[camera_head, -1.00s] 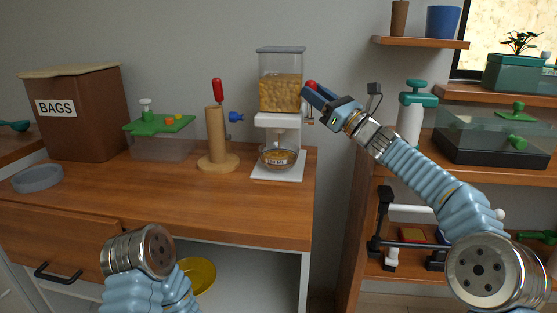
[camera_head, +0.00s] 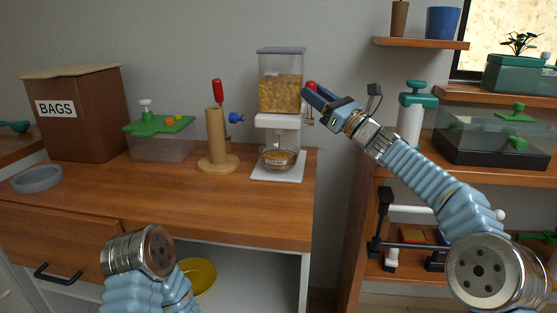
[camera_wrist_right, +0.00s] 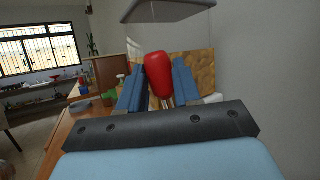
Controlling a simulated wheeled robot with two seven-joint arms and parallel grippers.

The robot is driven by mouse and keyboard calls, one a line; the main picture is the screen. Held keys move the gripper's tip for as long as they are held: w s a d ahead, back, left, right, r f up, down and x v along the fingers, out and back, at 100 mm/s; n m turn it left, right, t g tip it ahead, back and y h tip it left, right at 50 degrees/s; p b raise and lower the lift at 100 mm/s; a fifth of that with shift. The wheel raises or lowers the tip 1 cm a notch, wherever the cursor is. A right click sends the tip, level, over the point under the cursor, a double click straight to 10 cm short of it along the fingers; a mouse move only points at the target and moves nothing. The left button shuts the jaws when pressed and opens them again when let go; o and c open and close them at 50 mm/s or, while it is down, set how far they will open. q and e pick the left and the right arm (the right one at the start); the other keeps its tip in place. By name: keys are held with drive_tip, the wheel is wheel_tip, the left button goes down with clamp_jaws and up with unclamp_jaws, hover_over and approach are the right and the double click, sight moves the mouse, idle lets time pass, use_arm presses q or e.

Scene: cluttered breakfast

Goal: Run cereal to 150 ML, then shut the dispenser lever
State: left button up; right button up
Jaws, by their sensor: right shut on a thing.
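The cereal dispenser (camera_head: 281,63) stands at the right end of the wooden counter, its clear hopper partly full of tan cereal (camera_head: 281,94). A clear bowl (camera_head: 277,163) with a dark label sits on the white base (camera_head: 276,177) under the outlet and holds some cereal. The exact level against the mark is too small to read. The red lever knob (camera_head: 311,86) is at the dispenser's right side. My right gripper (camera_head: 308,93) is shut on it; the right wrist view shows the knob (camera_wrist_right: 157,75) between the blue fingers. My left gripper is out of view; only its arm shows.
A wooden post with a red handle (camera_head: 217,92) and a blue knob (camera_head: 236,117) stands left of the dispenser. A green-lidded box (camera_head: 160,140), a BAGS bin (camera_head: 80,115) and a grey dish (camera_head: 37,178) are farther left. The counter's front is clear. Shelves stand at right.

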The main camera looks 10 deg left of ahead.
drive_tip(key=shift+w+d+f, duration=0.15)
drive_tip(key=shift+w+f, duration=0.05)
drive_tip(key=shift+w+r+p, duration=0.15)
drive_tip(key=shift+w+p, duration=0.1)
drive_tip(key=shift+p, duration=0.2)
clamp_jaws()
drive_tip(key=shift+d, duration=0.1)
drive_tip(key=shift+w+d+r+p, duration=0.1)
drive_tip(key=shift+w+r+p, duration=0.1)
drive_tip(key=shift+r+p, duration=0.15)
drive_tip(key=o, duration=1)
unclamp_jaws()
drive_tip(key=shift+w+f, duration=0.15)
drive_tip(key=shift+o, duration=0.2)
drive_tip(key=shift+s+a, duration=0.2)
drive_tip(key=shift+a, duration=0.15)
